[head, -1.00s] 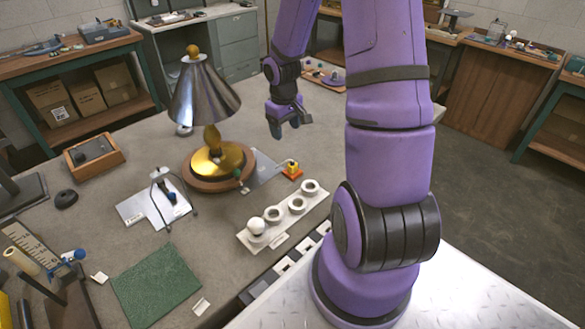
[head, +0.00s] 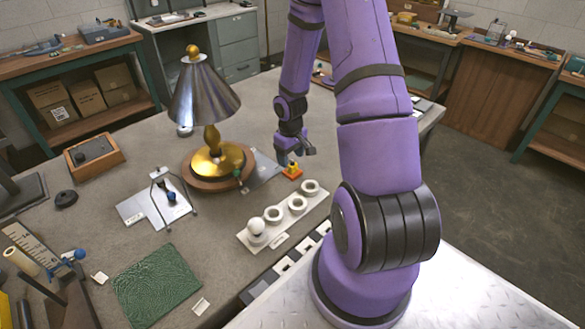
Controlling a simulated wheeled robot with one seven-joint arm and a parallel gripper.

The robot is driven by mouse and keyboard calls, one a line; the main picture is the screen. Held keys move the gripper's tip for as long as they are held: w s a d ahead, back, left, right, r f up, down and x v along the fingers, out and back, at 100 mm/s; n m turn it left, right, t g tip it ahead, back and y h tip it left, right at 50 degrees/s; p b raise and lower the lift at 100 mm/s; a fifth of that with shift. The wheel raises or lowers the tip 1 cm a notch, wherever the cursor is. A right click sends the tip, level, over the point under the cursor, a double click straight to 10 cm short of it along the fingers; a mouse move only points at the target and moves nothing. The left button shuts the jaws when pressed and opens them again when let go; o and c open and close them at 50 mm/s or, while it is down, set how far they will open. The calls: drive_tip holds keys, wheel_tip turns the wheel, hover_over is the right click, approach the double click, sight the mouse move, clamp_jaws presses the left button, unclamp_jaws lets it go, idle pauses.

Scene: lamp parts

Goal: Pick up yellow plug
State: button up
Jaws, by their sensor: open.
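The yellow plug (head: 292,167) is a small yellow piece on an orange base (head: 292,174). It stands on the table just right of the lamp's round wooden base. My gripper (head: 294,158) is open, pointing down, directly above and around the top of the plug in the picture. One finger hides part of the plug's top. I cannot tell whether the fingers touch it.
A lamp (head: 205,110) with a metal shade stands left of my gripper. A white holder (head: 284,221) with rings and a white bulb (head: 256,226) lies in front. A thin metal plate (head: 262,172) lies beside the plug. A green mat (head: 157,284) lies front left.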

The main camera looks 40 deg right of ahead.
sight(292, 162)
drive_tip(key=shift+s+d+f, duration=0.1)
drive_tip(key=shift+f, duration=1.05)
drive_tip(key=shift+s+d+f, duration=0.1)
drive_tip(key=shift+f, duration=1.05)
drive_tip(key=shift+c, duration=0.5)
drive_tip(key=c, duration=0.9)
